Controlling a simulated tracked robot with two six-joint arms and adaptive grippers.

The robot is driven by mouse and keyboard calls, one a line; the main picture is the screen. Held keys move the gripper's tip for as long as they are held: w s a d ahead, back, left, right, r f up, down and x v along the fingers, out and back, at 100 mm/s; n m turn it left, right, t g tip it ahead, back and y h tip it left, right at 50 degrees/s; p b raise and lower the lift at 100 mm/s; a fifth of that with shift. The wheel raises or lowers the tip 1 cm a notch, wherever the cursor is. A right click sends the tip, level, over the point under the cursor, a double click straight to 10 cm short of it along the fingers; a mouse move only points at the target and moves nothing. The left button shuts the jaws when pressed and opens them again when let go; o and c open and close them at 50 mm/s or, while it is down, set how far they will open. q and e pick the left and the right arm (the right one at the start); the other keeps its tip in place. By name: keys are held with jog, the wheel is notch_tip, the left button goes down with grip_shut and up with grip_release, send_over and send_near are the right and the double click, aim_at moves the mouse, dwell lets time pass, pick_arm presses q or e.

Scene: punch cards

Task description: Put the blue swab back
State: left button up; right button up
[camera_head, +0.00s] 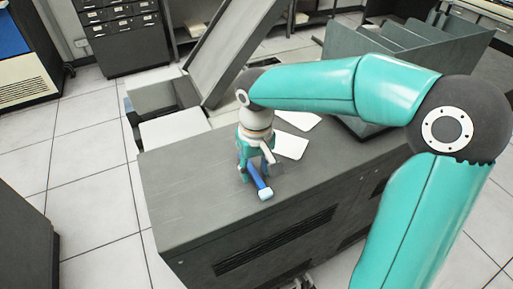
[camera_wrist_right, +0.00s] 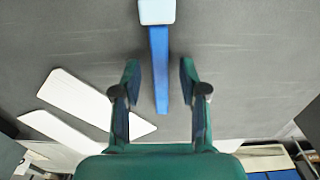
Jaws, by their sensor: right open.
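The blue swab (camera_head: 259,181) has a blue handle and a pale block-shaped end, and it lies on top of the grey cabinet (camera_head: 190,210) near its left part. In the right wrist view the swab's handle (camera_wrist_right: 159,70) points between the two fingers. My right gripper (camera_head: 256,170) points down over the swab. Its fingers (camera_wrist_right: 158,85) are open, one on each side of the handle, with a gap visible on both sides. I cannot tell how far the fingertips are above the cabinet top. My left gripper is not in view.
White cards (camera_head: 291,146) lie on the cabinet top behind the gripper, and also show in the right wrist view (camera_wrist_right: 85,100). A grey tray with dividers (camera_head: 400,65) stands at the back right. A tilted grey lid (camera_head: 235,45) rises behind. The cabinet's front left top is clear.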

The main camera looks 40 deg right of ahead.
jog(key=shift+o, duration=0.5)
notch_tip(320, 180, up, 10)
jog(key=shift+r+p, duration=0.2)
jog(key=shift+p, duration=0.2)
notch_tip(320, 180, up, 5)
jog(key=p, duration=0.4)
send_over(249, 164)
jog(key=f, duration=0.7)
jog(key=s+f, duration=0.1)
jog(key=f, duration=0.3)
jog(key=shift+d+f, duration=0.1)
jog(key=shift+d, duration=0.2)
jog(key=f, duration=0.3)
jog(key=w+f, duration=0.1)
jog(key=shift+a+f+p, duration=0.15)
jog(key=shift+a+p, duration=0.1)
jog(key=shift+p, duration=0.1)
jog(key=shift+f, duration=0.5)
grip_shut()
